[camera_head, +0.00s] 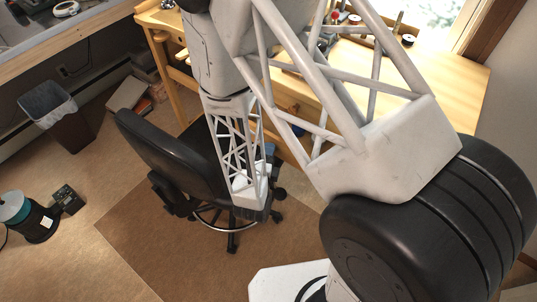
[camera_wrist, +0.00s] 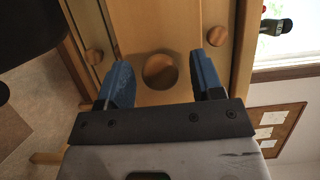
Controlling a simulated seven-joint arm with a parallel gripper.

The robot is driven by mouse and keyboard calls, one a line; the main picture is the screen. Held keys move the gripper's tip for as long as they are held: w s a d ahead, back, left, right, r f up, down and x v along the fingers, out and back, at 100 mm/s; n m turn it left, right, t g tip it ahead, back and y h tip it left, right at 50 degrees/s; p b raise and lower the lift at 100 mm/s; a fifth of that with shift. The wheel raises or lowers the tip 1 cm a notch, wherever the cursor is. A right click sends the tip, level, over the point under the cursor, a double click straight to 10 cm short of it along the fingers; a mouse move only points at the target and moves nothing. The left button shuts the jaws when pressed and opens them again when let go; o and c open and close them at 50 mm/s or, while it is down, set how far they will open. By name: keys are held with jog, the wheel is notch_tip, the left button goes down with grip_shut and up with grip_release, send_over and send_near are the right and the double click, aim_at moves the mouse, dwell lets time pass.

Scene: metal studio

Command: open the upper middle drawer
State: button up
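In the wrist view, a round wooden knob (camera_wrist: 160,71) sits on a light wooden drawer front (camera_wrist: 140,35). My gripper (camera_wrist: 158,80) is open, with one blue finger on each side of this knob and visible gaps between. I cannot tell how far the fingertips are from the drawer front. In the head view, the wooden desk (camera_head: 455,75) stands behind my arm, and most of its drawer fronts are hidden. A bit of blue finger (camera_head: 269,150) shows beside the black chair. The drawer front looks shut.
A black office chair (camera_head: 165,150) stands close beside my arm, before the desk. A dark bin (camera_head: 60,115) stands at left. Small items lie on the desktop.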

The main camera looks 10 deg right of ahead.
jog(key=shift+s, duration=0.15)
notch_tip(320, 180, up, 7)
jog(key=s+a, duration=0.1)
jog(key=s, duration=0.1)
jog(key=shift+s, duration=0.25)
dwell(0.7)
dwell(0.5)
